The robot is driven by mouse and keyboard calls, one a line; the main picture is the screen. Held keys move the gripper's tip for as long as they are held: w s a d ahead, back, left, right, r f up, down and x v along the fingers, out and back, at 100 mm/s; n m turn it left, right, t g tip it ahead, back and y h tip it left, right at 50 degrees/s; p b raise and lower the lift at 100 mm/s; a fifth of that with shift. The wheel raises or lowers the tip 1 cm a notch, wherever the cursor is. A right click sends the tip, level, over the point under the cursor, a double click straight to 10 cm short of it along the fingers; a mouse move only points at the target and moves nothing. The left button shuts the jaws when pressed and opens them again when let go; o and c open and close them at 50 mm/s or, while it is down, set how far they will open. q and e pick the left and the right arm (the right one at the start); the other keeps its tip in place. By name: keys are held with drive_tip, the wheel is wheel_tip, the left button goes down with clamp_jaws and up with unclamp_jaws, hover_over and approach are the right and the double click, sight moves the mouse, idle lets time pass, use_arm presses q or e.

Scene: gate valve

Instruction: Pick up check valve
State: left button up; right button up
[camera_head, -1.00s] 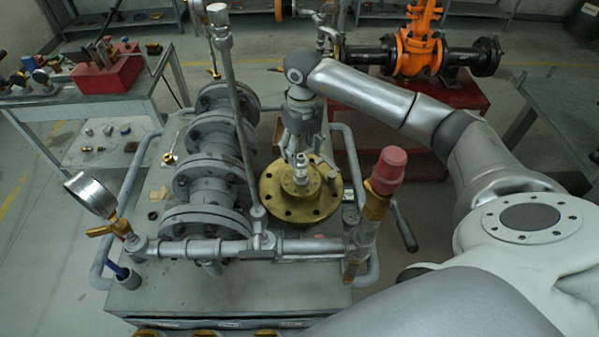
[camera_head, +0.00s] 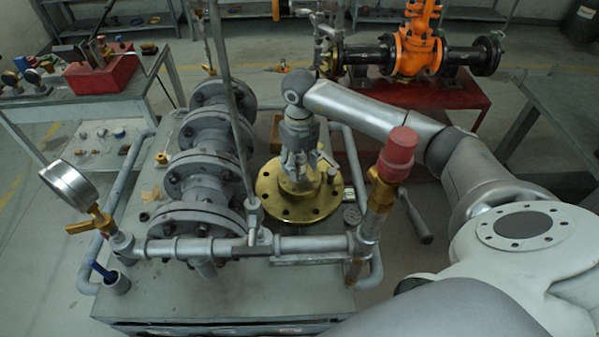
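A round brass flange (camera_head: 312,211) with bolt holes lies on the grey bench top. A small silver fitting stood upright at its centre in the earlier view; it may be the check valve, but I cannot tell for sure. My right gripper (camera_head: 297,172) points down over the centre of the flange, with its fingers around the spot of the fitting. The fingers hide most of the fitting, so I cannot tell whether they are shut on it. My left gripper is out of view.
A row of grey flanged pipes (camera_head: 203,170) stands left of the gripper. A grey pipe with a pressure gauge (camera_head: 68,184) and a red-capped brass valve (camera_head: 398,156) runs across the front. An orange gate valve (camera_head: 418,48) sits behind on a red stand.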

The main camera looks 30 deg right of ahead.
clamp_jaws()
drive_tip(key=shift+r, duration=0.15)
drive_tip(key=shift+w+r+p, duration=0.1)
drive_tip(key=shift+r+p, duration=0.2)
drive_tip(key=r, duration=0.1)
drive_tip(key=r+p, duration=0.2)
drive_tip(key=shift+a+r, duration=0.3)
drive_tip(key=s+a+r+p, duration=0.3)
drive_tip(key=a+r+p, duration=0.6)
drive_tip(key=a+r, duration=0.4)
drive_tip(key=shift+s, duration=0.2)
